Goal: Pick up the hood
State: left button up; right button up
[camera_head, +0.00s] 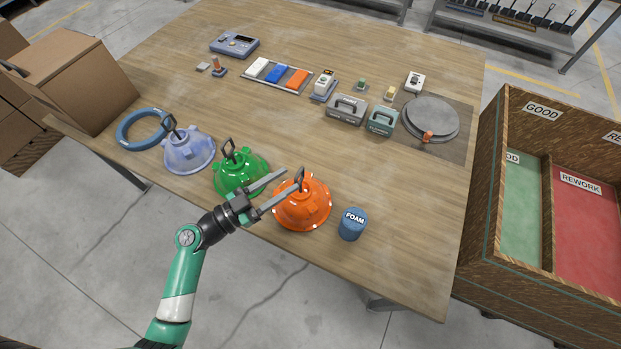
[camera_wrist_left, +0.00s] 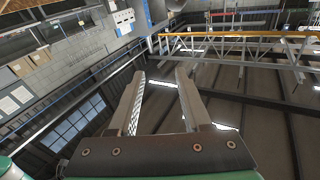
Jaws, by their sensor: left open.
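Three dome-shaped hoods with dark loop handles stand on the wooden table (camera_head: 350,45) along its near edge: a pale blue hood (camera_head: 190,155), a green hood (camera_head: 232,178) and an orange hood (camera_head: 308,213). My left gripper (camera_head: 291,180) is open and empty in the head view. One finger overlaps the green hood's right side and the other reaches over the orange hood's left side towards its handle. I cannot tell whether it touches either. In the left wrist view my left gripper's fingers (camera_wrist_left: 161,75) stand apart with nothing between them, and no hood shows. My right gripper is not in view.
A blue ring (camera_head: 144,130) lies at the left and a blue FOAM cylinder (camera_head: 352,224) stands right of the orange hood. Small devices, a tray (camera_head: 272,88) and a round grey plate (camera_head: 431,118) lie farther back. A sorting bin (camera_head: 487,190) stands right of the table. Mid-table is mostly clear.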

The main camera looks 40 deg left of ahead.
pick_arm(q)
jog(key=n+y+b, duration=0.1)
jog(key=n+b, duration=0.1)
send_near(300, 183)
notch_tip(300, 183, up, 4)
jog(key=w+d, duration=0.1)
notch_tip(300, 183, down, 4)
jog(key=s+y+b, duration=0.2)
jog(key=s, duration=0.1)
jog(key=shift+n, duration=0.4)
jog(key=w, duration=0.6)
jog(key=shift+w+d, duration=0.2)
jog(key=shift+w, duration=0.15)
jog(key=shift+w+d+f, duration=0.1)
jog(key=shift+w+f, duration=0.1)
jog(key=shift+w, duration=1.15)
jog(key=shift+w+f, duration=0.15)
jog(key=shift+w, duration=1.25)
jog(key=shift+s, duration=0.1)
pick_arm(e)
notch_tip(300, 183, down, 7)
pick_arm(q)
grip_shut()
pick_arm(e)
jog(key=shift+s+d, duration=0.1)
